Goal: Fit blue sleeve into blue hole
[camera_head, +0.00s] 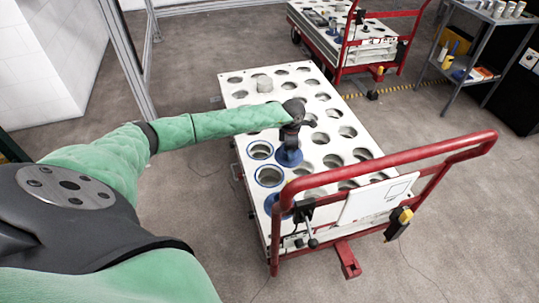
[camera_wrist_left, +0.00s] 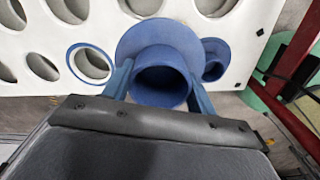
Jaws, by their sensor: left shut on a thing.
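A flanged blue sleeve (camera_head: 289,157) hangs below my left gripper (camera_head: 291,137) over the white top of the near cart. In the left wrist view, the two blue fingers are shut on the sleeve (camera_wrist_left: 160,85), its wide flange on the far side. Blue-rimmed holes (camera_head: 269,176) and (camera_head: 260,150) lie along the cart's left edge. One blue-rimmed hole (camera_wrist_left: 90,62) shows left of the held sleeve in the wrist view. The gap between sleeve and cart top cannot be judged. My right gripper is out of view.
The white cart top (camera_head: 236,97) has rows of plain holes. Another blue piece (camera_head: 279,203) sits at its near left corner. A red handle (camera_head: 440,150) rises at the near right. A second cart (camera_head: 345,45) and a grey shelf (camera_head: 478,50) stand behind.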

